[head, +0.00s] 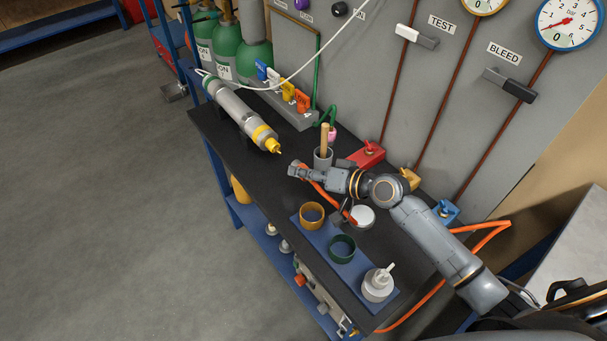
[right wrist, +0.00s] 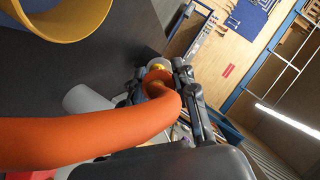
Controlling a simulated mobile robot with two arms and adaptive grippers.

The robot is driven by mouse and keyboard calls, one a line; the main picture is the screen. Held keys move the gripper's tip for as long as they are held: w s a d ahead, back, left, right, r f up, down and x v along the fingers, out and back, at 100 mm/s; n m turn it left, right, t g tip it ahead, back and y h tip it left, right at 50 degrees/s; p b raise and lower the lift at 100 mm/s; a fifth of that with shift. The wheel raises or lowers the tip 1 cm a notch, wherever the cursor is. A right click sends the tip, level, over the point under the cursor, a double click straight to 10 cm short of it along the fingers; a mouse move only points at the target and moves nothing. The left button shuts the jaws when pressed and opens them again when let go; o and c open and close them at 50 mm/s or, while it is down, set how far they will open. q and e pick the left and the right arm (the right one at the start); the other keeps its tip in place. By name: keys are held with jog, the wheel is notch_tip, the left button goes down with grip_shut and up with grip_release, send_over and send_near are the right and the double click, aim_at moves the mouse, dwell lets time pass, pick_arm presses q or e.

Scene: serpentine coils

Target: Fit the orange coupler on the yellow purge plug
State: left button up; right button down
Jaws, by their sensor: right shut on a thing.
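The yellow purge plug (head: 273,146) points out from the yellow-collared end of a grey cylinder (head: 238,112) on the dark bench. My right gripper (head: 293,170) is just right of and below the plug tip in the head view, with a small gap showing. It is shut on the orange coupler (right wrist: 157,76) at the end of an orange hose (right wrist: 90,138). The jaws mostly hide the coupler in the head view. In the right wrist view a small yellow patch (right wrist: 160,66), likely the plug, shows just beyond the coupler. My left gripper is not in view.
A grey cup with a wooden handle (head: 323,158) stands close behind my right gripper. A blue mat (head: 350,268) with rings and a white pot lies at the front. Colour-tagged valves (head: 285,92) line the back; a thin white hose arcs above the cylinder.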

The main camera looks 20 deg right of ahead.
jog(key=shift+w+f+b, duration=0.2)
jog(key=shift+f+b, duration=0.5)
jog(key=shift+f, duration=0.4)
jog(key=shift+w+f+b, duration=0.2)
jog(key=shift+f+b, duration=0.1)
jog(key=shift+w, duration=0.2)
jog(key=shift+w+a, duration=0.2)
jog(key=shift+w, duration=0.4)
jog(key=shift+w+a+b, duration=0.2)
jog(key=shift+w+a, duration=0.15)
jog(key=shift+w, duration=0.4)
jog(key=shift+w+a+b, duration=0.2)
jog(key=shift+w+a, duration=0.1)
jog(key=shift+w, duration=0.4)
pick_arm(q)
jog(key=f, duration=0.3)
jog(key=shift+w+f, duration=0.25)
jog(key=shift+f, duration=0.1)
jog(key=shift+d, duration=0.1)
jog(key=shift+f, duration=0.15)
pick_arm(e)
jog(key=shift+w, duration=0.15)
pick_arm(q)
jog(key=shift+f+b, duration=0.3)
jog(key=shift+b, duration=0.1)
pick_arm(e)
jog(key=shift+w+a, duration=0.4)
jog(key=shift+w, duration=0.4)
